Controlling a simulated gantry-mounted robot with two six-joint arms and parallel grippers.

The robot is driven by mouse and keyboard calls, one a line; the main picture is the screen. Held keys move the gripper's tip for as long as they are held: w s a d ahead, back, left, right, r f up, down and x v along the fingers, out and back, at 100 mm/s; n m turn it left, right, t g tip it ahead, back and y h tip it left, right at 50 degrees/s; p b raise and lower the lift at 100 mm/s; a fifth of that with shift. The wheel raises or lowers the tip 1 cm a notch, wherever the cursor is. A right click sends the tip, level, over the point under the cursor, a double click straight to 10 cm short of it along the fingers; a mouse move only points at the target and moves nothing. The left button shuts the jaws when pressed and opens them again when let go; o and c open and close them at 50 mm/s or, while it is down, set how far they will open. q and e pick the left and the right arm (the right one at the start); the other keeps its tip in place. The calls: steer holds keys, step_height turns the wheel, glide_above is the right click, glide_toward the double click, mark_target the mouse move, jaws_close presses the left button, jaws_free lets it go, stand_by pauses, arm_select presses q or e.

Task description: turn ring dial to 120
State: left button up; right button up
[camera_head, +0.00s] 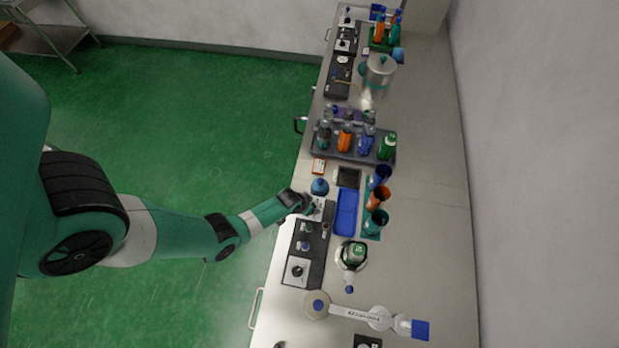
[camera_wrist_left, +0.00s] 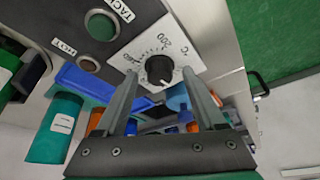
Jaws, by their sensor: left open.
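A round black dial knob (camera_wrist_left: 159,69) sits on a white scale plate (camera_wrist_left: 190,42) in the left wrist view. A pale mark on the knob points toward the lower part of the picture. My left gripper (camera_wrist_left: 159,75) is open, with its fingertips on either side of the knob and a gap to each. I cannot tell how far above the plate they are. In the head view my left gripper (camera_head: 314,206) is over the far end of the dark control panel (camera_head: 314,257) and partly hides the dial there.
The panel has buttons, and a second black knob (camera_head: 297,271) on a white plate at its near end. A blue bottle (camera_head: 320,187), blue tray (camera_head: 347,212) and several cups (camera_head: 378,198) stand close by. A bottle rack (camera_head: 350,153) is farther back. Green floor lies left.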

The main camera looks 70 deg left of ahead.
arm_select(q)
steer(key=shift+f, duration=0.15)
jaws_close()
